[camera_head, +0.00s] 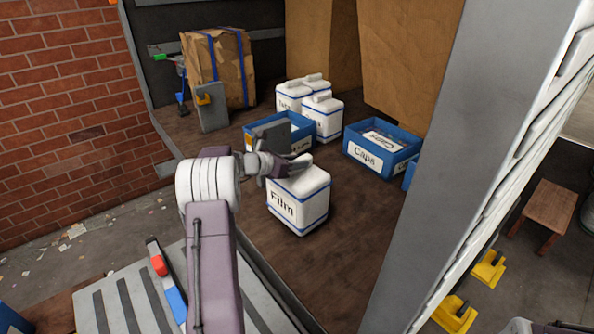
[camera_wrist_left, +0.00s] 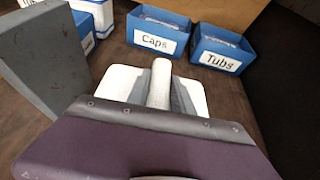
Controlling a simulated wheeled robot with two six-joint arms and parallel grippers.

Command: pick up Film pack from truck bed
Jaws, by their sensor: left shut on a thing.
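The Film pack (camera_head: 299,207) is a white block with blue bands and a "Film" label. It is on the brown truck bed (camera_head: 345,245) near its front edge; whether its base touches the bed is hard to tell. My left gripper (camera_head: 297,166) is at its top, shut on its raised handle. In the left wrist view the white top of the Film pack (camera_wrist_left: 118,82) shows, with the grey fingers of my left gripper (camera_wrist_left: 160,88) on both sides of the handle. My arm hides the near part of the pack there.
Behind the pack stand similar white packs (camera_head: 325,118), a blue crate (camera_head: 304,134) and a blue Caps crate (camera_head: 358,153). A blue Tubs crate (camera_wrist_left: 220,62) stands right of Caps. A grey wall edge (camera_head: 425,165) rises at right. Brown bed is clear beside the pack.

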